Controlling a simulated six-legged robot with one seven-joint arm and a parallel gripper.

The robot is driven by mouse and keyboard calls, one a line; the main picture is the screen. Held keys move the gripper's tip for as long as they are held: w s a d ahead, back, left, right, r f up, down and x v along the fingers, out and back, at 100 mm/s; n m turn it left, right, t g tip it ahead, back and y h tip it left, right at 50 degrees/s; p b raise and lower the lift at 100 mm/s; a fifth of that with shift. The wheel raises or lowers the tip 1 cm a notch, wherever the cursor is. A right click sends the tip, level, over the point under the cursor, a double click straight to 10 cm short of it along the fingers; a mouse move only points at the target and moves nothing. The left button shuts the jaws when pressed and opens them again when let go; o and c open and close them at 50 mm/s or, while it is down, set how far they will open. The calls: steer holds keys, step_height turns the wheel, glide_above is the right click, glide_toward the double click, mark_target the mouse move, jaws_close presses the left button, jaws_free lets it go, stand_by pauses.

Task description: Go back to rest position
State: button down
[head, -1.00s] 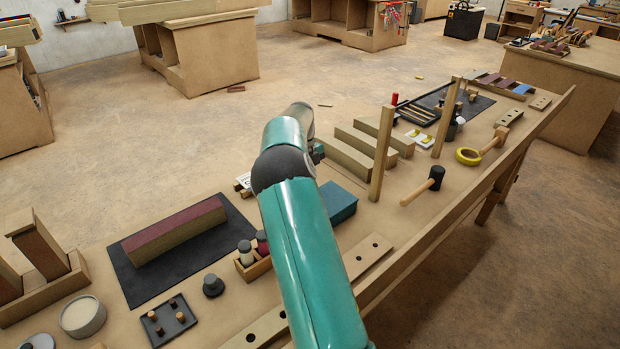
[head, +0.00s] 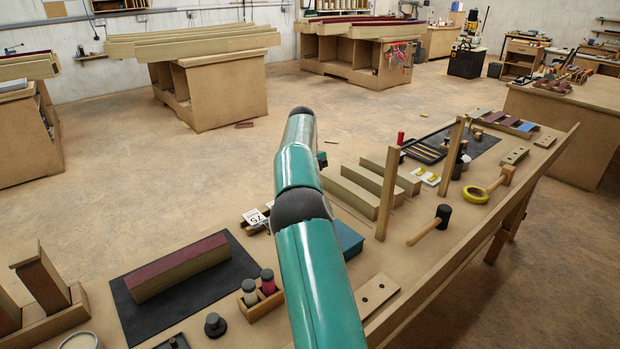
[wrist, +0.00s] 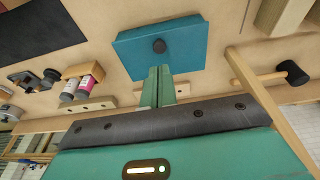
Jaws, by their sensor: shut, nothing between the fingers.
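My gripper (wrist: 159,72) shows in the wrist view with its two green fingers together and nothing between them. Beyond the fingertips lies a teal box (wrist: 185,48) with a dark round knob (wrist: 159,46) on its face. The fingers overlap the box's near edge in the picture; I cannot tell the gap. In the head view my teal arm reaches up and away over the bench (head: 400,262), partly covering the teal box (head: 348,241). The gripper's fingers are hidden in the head view.
Two upright wooden posts (head: 387,196) (head: 452,148) stand on the bench right of my arm. A mallet (head: 430,226) and yellow tape (head: 475,195) lie nearby. A laminated block (head: 180,268) rests on a dark mat at left. Open floor (head: 230,165) lies beyond the bench.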

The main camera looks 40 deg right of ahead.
steer(key=shift+v, duration=1.95)
steer(key=s+a+r+n+t, duration=0.35)
steer(key=a+r+n, duration=0.4)
steer(key=r, duration=0.35)
steer(key=s+a+r+n+t, duration=0.1)
steer(key=s+a+r+n, duration=0.3)
steer(key=s+a+n, duration=0.5)
steer(key=s+a+f+n+t, duration=0.2)
steer(key=s+a+f+n, duration=0.2)
steer(key=s+a+n, duration=0.5)
steer(key=s+a+f+n+t, duration=0.1)
steer(key=s+a+f+n, duration=0.4)
steer(key=s+a+n, duration=0.5)
steer(key=shift+s+a+t, duration=0.35)
steer(key=shift+s+a, duration=0.15)
steer(key=shift+s, duration=0.15)
